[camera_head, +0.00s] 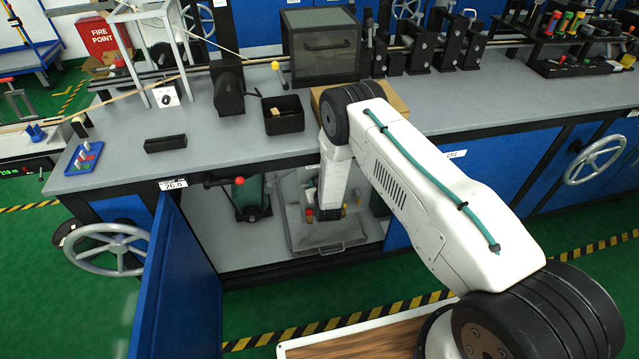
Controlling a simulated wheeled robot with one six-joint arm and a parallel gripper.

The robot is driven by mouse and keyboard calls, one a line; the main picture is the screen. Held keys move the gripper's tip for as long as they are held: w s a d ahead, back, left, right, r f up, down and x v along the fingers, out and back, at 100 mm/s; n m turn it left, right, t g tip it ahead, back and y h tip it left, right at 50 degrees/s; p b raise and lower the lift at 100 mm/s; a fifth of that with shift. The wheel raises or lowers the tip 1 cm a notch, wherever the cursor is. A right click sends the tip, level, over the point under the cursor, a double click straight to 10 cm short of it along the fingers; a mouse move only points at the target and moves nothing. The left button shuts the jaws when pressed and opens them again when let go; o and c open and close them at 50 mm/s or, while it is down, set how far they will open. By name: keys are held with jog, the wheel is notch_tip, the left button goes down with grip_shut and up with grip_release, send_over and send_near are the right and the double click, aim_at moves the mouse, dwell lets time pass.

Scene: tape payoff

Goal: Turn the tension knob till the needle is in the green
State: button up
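A small white box with a dark round knob (167,98) stands on the grey bench top at the upper left, under a white frame; it may be the tension knob, but I cannot tell for sure. No needle or green band can be made out at this size. My arm reaches from the lower right to the open cupboard under the bench. My gripper (329,213) is at the low end of the arm, in front of the cupboard, well to the right of and below the white box. Its fingers are too small and hidden to read.
A blue cupboard door (178,285) hangs open at the left. A metal tray (328,245) sits inside the cupboard. Handwheels jut from the bench front.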

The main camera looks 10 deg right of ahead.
jog(key=shift+a+n+h, duration=0.1)
jog(key=shift+n+h, duration=0.5)
jog(key=shift+n, duration=0.2)
jog(key=o, duration=1)
jog(key=v, duration=0.7)
jog(key=shift+s+a+r, duration=0.1)
jog(key=shift+s, duration=0.3)
